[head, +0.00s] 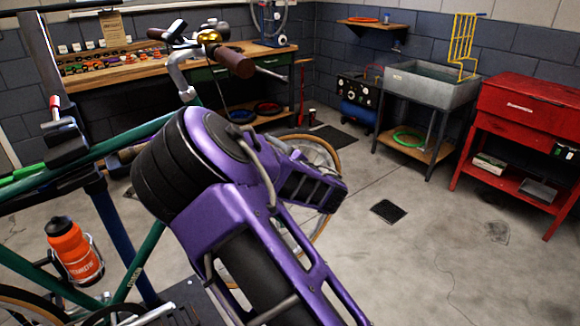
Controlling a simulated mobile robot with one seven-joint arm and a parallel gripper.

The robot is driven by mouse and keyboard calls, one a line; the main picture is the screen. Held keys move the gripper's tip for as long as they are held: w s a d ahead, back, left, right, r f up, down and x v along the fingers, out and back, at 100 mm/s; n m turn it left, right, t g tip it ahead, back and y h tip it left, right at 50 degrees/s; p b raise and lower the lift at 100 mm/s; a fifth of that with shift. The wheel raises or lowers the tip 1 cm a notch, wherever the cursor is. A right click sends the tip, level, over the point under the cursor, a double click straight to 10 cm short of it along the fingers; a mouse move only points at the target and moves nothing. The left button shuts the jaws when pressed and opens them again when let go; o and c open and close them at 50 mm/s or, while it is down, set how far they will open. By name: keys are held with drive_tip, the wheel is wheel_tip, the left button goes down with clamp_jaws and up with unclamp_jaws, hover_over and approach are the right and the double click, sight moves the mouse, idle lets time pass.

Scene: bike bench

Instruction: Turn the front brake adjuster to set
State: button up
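The teal bike stands at the left, held up at its top tube by a repair-stand clamp (62,135). Its handlebar (180,75) shows at the upper middle, with a brown grip (234,62), a brass bell (209,36) and a silver brake lever (272,76). The front wheel (325,155) shows only in part behind my purple arm. I cannot make out the front brake adjuster; it is too small or hidden. My arm fills the middle foreground, and my gripper's fingers do not show.
A wooden workbench (110,68) stands along the back wall. A grey sink (430,84) and a red tool cabinet (525,105) stand at the right. An orange bottle (74,250) sits on the bike frame. The concrete floor at the right is mostly open, with a dark drain (388,211).

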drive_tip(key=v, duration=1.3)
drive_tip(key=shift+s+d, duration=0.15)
